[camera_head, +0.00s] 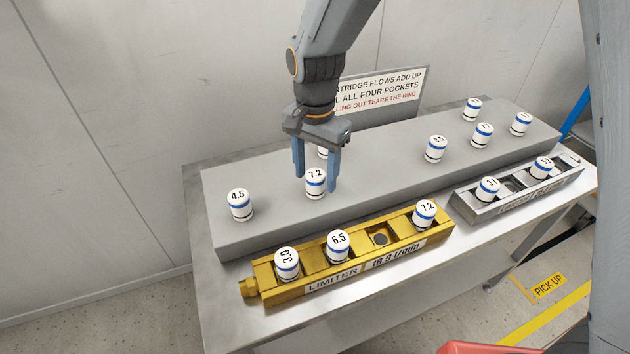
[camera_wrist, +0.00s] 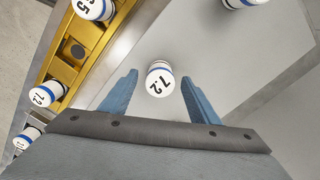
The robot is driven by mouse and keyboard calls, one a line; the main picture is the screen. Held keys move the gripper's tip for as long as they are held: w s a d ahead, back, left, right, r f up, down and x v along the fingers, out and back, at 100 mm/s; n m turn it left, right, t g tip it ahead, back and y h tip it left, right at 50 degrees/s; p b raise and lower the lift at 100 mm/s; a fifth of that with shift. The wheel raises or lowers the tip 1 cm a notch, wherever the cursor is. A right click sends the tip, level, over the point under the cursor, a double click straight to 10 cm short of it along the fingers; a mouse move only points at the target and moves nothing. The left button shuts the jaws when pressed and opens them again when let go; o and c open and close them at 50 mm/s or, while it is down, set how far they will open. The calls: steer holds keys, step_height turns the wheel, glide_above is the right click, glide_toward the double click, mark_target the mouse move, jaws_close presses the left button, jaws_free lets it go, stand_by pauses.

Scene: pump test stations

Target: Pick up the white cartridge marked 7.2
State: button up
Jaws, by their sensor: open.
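The white cartridge marked 7.2 (camera_head: 316,184) with a blue band stands upright on the grey raised block (camera_head: 230,228). In the wrist view the same cartridge (camera_wrist: 160,80) shows between and just beyond my fingertips, its number readable. My gripper (camera_head: 316,180) is open above and around it, with blue fingers pointing down on either side; the wrist view shows the fingers (camera_wrist: 163,82) spread, with gaps on both sides of the cartridge. Another cartridge marked 7.2 (camera_head: 425,213) sits in the right end pocket of the yellow limiter holder (camera_head: 320,292).
Cartridges marked 3.0 (camera_head: 287,264) and 6.5 (camera_head: 338,246) sit in the yellow holder, which has one empty pocket (camera_head: 381,239). A 4.5 cartridge (camera_head: 240,205) stands left on the block. One cartridge (camera_head: 323,152) is partly hidden behind my gripper. A grey holder (camera_head: 512,187) and several cartridges are at right.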

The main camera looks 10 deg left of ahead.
steer(key=shift+f, duration=0.4)
steer(key=shift+c, duration=0.3)
steer(key=c, duration=1.2)
steer(key=shift+r, duration=0.1)
